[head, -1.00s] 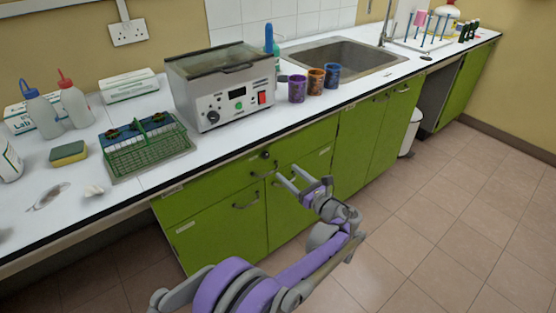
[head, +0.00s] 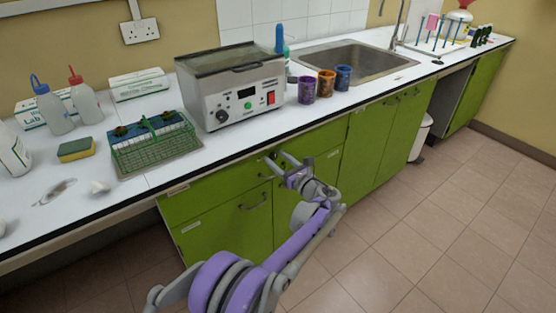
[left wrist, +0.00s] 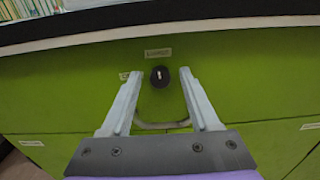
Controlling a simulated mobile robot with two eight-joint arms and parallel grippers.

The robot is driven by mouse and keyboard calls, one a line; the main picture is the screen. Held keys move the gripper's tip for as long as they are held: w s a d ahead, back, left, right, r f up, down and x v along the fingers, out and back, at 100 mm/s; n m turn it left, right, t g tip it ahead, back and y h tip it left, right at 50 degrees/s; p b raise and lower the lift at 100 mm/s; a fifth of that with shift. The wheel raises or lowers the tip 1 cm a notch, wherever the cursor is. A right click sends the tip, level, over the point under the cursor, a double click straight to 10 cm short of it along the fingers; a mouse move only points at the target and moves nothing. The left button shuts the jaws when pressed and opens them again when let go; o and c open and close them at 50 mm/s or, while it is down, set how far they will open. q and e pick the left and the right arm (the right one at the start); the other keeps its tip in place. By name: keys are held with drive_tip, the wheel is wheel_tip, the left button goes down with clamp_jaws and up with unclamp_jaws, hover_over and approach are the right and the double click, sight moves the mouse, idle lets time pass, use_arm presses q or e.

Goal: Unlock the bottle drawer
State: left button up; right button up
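The bottle drawer is a green drawer front (head: 220,184) under the counter, with a small label above its lock. The lock (left wrist: 160,76) is a round black knob with a pale mark in its middle. My left gripper (head: 277,157) is open and empty. In the left wrist view its two fingers (left wrist: 158,72) stand on either side of the lock, with a gap on both sides. I cannot tell how close the fingertips are to the drawer face. A curved drawer handle (left wrist: 162,125) shows below the lock, partly behind the fingers. My right gripper is out of view.
The white counter (head: 60,205) overhangs the drawer with a dark edge. Above stand a grey heated bath (head: 232,105), a green rack (head: 160,152) and several mugs. A cupboard handle (head: 252,202) sticks out lower left of my gripper.

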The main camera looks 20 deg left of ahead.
use_arm(q)
clamp_jaws()
drive_tip(key=shift+n, duration=0.3)
drive_tip(key=n+p, duration=0.1)
drive_tip(key=n, duration=0.2)
drive_tip(key=n+p, duration=0.1)
drive_tip(key=n, duration=0.4)
drive_tip(key=shift+s+n+p, duration=0.1)
drive_tip(key=shift+n+p, duration=0.25)
drive_tip(key=shift+n, duration=0.05)
drive_tip(key=n+p, duration=0.1)
drive_tip(key=n, duration=0.3)
drive_tip(key=shift+f+n+p, duration=0.15)
drive_tip(key=shift+n+p, duration=0.25)
drive_tip(key=shift+n, duration=1.8)
